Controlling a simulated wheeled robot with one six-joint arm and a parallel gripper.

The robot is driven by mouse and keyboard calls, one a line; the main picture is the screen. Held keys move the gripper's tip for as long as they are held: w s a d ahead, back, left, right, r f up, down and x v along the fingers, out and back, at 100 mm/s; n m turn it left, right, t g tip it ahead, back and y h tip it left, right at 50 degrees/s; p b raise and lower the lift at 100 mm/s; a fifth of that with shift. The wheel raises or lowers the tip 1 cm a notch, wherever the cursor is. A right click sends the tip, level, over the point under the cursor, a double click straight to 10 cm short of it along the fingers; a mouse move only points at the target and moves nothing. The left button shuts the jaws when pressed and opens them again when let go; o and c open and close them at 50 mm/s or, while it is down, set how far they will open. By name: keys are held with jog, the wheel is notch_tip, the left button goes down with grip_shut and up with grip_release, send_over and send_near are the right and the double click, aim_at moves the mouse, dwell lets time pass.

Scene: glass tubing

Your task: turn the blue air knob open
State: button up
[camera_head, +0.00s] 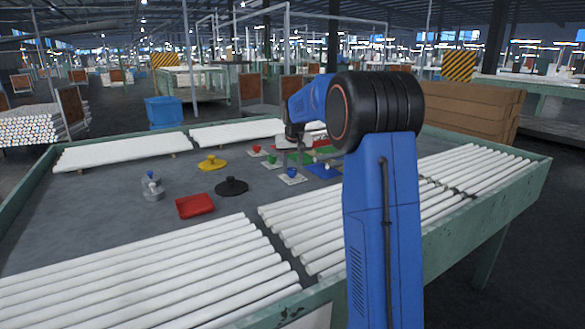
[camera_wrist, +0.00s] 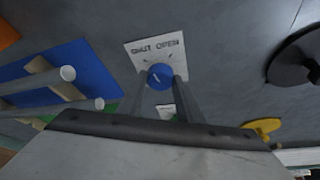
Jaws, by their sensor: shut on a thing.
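The blue air knob (camera_wrist: 160,77) sits on a white plate (camera_wrist: 147,50) marked SHUT and OPEN in the wrist view. A pale pointer line on the knob's face slants a little; I cannot tell exactly which mark it points to. My gripper (camera_wrist: 160,88) has one finger on each side of the knob and is shut on it. In the head view the blue knob (camera_head: 291,172) shows on its plate below my gripper (camera_head: 291,157); the fingers are too small to make out clearly there.
A blue mat (camera_wrist: 60,75) with glass tubes lies beside the plate. A black disc (camera_head: 231,186), a yellow disc (camera_head: 211,162) and a red tray (camera_head: 195,206) lie to the left. Red (camera_head: 256,148) and green (camera_head: 272,159) knobs stand behind. Rows of white tubes (camera_head: 140,275) fill the front.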

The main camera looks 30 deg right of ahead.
jog(key=m+h, duration=0.1)
jog(key=m, duration=0.1)
jog(key=m+g, duration=0.1)
jog(key=m, duration=0.2)
jog(key=shift+w+a+m+h, duration=0.2)
jog(key=shift+m+h, duration=0.1)
jog(key=shift+h, duration=0.1)
jog(key=m+g, duration=0.1)
jog(key=m, duration=0.1)
jog(key=m+g, duration=0.1)
jog(key=m, duration=0.2)
jog(key=shift+w+h, duration=0.1)
jog(key=shift+h, duration=0.3)
jog(key=shift+m, duration=0.4)
jog(key=o, duration=1)
jog(key=shift+o, duration=0.2)
jog(key=shift+a, duration=0.1)
jog(key=shift+r, duration=0.1)
